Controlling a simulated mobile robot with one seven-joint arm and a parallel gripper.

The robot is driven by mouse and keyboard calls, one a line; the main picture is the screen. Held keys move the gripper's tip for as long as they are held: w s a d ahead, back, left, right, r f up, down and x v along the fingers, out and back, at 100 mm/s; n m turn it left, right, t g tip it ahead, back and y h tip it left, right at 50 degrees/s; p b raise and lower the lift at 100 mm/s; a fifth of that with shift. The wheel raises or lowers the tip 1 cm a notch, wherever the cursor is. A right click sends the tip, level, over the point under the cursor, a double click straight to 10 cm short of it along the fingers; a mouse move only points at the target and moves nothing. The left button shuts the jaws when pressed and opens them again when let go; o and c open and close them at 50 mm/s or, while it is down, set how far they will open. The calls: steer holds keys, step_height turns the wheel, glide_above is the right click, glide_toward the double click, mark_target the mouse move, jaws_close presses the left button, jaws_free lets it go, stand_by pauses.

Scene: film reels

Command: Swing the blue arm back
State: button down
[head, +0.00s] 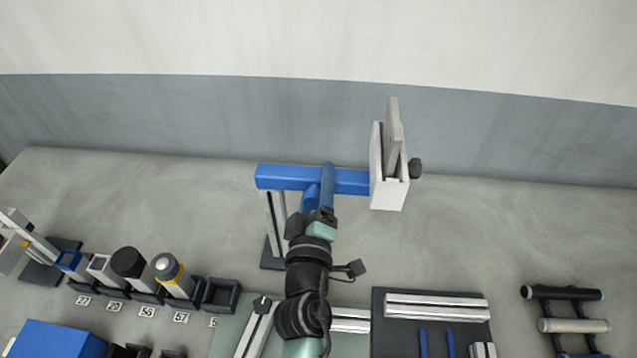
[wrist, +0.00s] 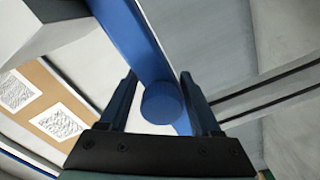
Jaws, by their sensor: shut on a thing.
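The blue arm (head: 282,176) is a horizontal bar above the bench, running from a grey upright post (head: 274,222) at left to a pale grey block-like holder (head: 389,182) at right. A blue round handle (head: 311,196) sticks out from the bar. My gripper (head: 318,214) is at the middle of the bar in the head view, partly hidden by my wrist. In the wrist view my gripper (wrist: 162,105) has its two dark fingers on either side of the round blue handle end (wrist: 162,103), shut on it. The blue bar (wrist: 130,40) runs up behind it.
Numbered black sockets (head: 222,296) with several cylinders and blocks stand at the left. A blue box (head: 58,340) is at the lower left. A dark tray of rails (head: 434,330) and a roller rack (head: 566,310) lie at the right. The bench behind the bar is clear up to the wall.

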steer(key=shift+a+f, duration=0.15)
steer(key=shift+f, duration=0.15)
steer(key=shift+c, duration=2.1)
jaws_free()
steer(key=shift+o, duration=0.3)
steer(key=shift+r, duration=0.15)
steer(key=s+a+b, duration=0.1)
steer(key=s+b, duration=0.3)
steer(key=s, duration=0.8)
steer(key=shift+s+a+b, duration=0.3)
steer(key=shift+s+a, duration=0.05)
steer(key=shift+s, duration=0.05)
steer(key=shift+r, duration=0.1)
